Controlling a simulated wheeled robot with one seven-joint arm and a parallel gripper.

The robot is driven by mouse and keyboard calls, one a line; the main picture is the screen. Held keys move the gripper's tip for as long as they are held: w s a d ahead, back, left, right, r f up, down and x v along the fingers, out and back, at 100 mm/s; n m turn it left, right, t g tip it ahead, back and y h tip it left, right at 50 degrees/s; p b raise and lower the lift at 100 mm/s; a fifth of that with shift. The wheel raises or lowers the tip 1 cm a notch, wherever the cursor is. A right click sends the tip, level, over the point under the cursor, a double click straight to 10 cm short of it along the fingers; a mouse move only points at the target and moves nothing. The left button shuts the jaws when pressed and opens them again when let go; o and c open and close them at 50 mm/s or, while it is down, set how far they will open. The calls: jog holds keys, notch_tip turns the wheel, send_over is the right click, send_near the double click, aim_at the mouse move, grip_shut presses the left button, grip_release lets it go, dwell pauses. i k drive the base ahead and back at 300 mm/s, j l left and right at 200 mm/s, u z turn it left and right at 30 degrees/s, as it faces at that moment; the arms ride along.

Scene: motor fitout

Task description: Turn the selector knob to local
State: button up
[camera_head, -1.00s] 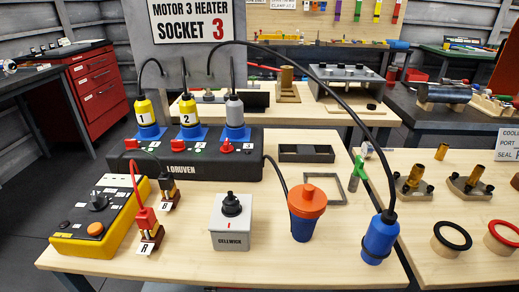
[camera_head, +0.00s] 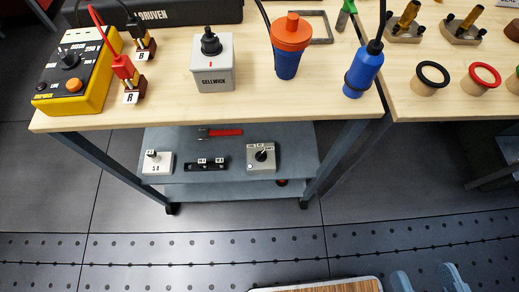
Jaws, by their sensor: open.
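A small light-grey box with a black knob (camera_head: 261,154) sits on the shelf under the table, at the right. Small labels stand around its knob, too small to read. A pale box marked SELLWICK (camera_head: 213,72) with a black knob on top stands on the table above. A yellow box (camera_head: 77,75) with a dial and an orange button is on the table at the left. I cannot tell from the labels which knob has a local position. My gripper (camera_head: 427,281) shows at the bottom right edge, its two blue-grey fingers apart and empty, far from all the knobs.
The lower shelf (camera_head: 215,145) also holds a box marked 5A (camera_head: 157,162), a black strip (camera_head: 206,165) and a red-handled tool (camera_head: 220,132). The tabletop edge overhangs the shelf. Table legs flank it. The floor in front is clear.

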aim_at(261, 157)
jog(key=i+j+u, duration=0.45)
jog(key=i+j, duration=0.3)
jog(key=j, duration=0.1)
